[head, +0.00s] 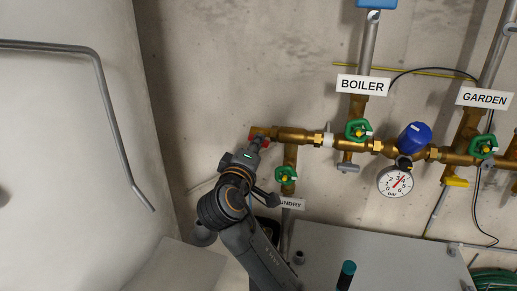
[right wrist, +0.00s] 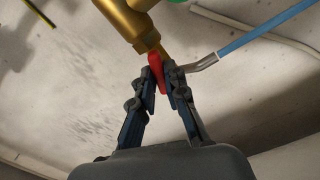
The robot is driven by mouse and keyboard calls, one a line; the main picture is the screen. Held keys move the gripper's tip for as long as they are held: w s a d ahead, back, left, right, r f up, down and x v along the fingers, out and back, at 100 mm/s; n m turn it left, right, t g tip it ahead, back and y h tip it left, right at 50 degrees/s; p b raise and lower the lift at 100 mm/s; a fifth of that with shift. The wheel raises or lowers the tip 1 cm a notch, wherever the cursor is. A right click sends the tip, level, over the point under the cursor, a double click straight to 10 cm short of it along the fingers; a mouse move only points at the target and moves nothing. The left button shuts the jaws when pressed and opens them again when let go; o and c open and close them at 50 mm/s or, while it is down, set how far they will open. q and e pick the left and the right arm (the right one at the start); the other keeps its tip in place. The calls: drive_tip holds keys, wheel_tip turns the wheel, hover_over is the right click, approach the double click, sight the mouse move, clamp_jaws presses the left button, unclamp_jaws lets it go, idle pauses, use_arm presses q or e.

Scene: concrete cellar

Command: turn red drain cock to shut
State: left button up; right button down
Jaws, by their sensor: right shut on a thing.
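The red drain cock (head: 264,142) sits at the left end of the brass manifold (head: 296,136) in the head view. Its red lever (right wrist: 156,69) shows in the right wrist view, below the brass pipe end (right wrist: 126,20). My right gripper (head: 256,148) reaches up to it from below. In the right wrist view its two fingers (right wrist: 160,78) are closed around the red lever, one on each side. Part of the lever is hidden between the fingers. My left gripper is not in view.
Green handwheels (head: 286,174) (head: 358,130) and a blue-capped fitting (head: 414,137) are along the manifold. A pressure gauge (head: 395,182) hangs below it. A grey pipe (head: 108,110) runs on the left wall. A grey surface (head: 375,258) lies below right.

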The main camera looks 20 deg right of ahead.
drive_tip(key=shift+m, duration=0.4)
drive_tip(key=m+b, duration=0.4)
drive_tip(key=shift+f+m, duration=0.1)
drive_tip(key=shift+m, duration=0.2)
idle(0.4)
drive_tip(key=shift+b, duration=0.3)
